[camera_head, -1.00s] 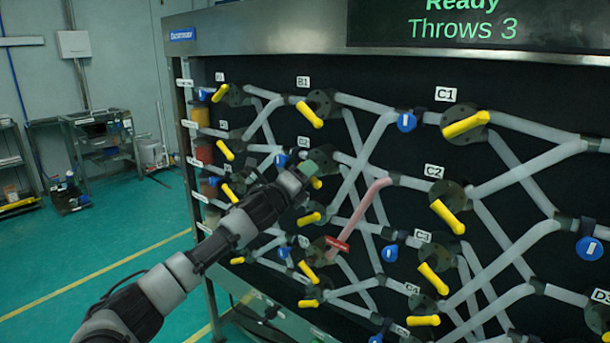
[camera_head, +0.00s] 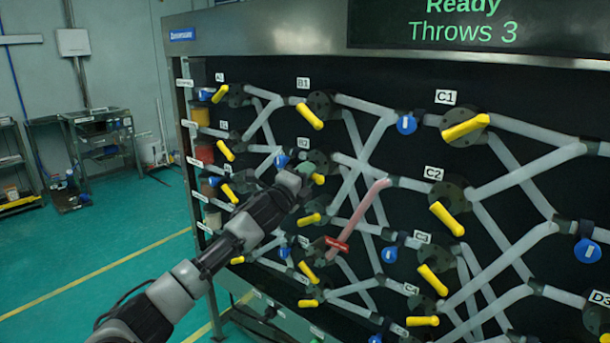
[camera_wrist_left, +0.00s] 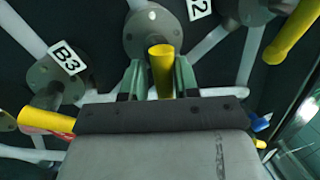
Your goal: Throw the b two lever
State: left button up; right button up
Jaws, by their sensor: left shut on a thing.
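The B2 lever (camera_head: 318,179) is a short yellow handle on a dark round flange, beside the B2 label (camera_head: 303,147) on the black panel. In the left wrist view the yellow lever (camera_wrist_left: 161,68) stands between the two green fingers of my left gripper (camera_wrist_left: 160,80), below its grey flange (camera_wrist_left: 153,30). My left gripper (camera_head: 307,168) is shut on this lever and covers part of it in the head view. My right gripper is in neither view.
Other yellow levers are close by, such as B1 (camera_head: 310,116) above and C2 (camera_head: 447,219) to the right. Pale tubes and a pink tube (camera_head: 358,215) cross the panel. A red tag (camera_head: 337,244) hangs lower. The screen (camera_head: 478,25) reads "Ready, Throws 3". Open floor lies left.

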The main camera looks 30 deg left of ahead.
pick_arm(q)
notch_tip(320, 180, up, 2)
jog(key=n+y+p, duration=0.1)
jog(key=n, duration=0.2)
jog(key=n+p, duration=0.1)
jog(key=n, duration=0.2)
jog(key=shift+n+y+p, duration=0.3)
jog(key=shift+n+y, duration=0.1)
jog(key=n+g+p, duration=0.1)
jog(key=n, duration=0.2)
jog(key=shift+r+y+p, duration=0.2)
jog(key=shift+y+p, duration=0.1)
jog(key=shift+p, duration=0.05)
jog(key=shift+n+p, duration=0.35)
jog(key=shift+n, duration=0.55)
jog(key=shift+a, duration=0.1)
jog(key=o, duration=0.7)
jog(key=shift+o, duration=0.2)
jog(key=shift+f+g, duration=0.15)
jog(key=shift+g, duration=0.15)
jog(key=shift+s+f, duration=0.1)
jog(key=shift+f, duration=0.1)
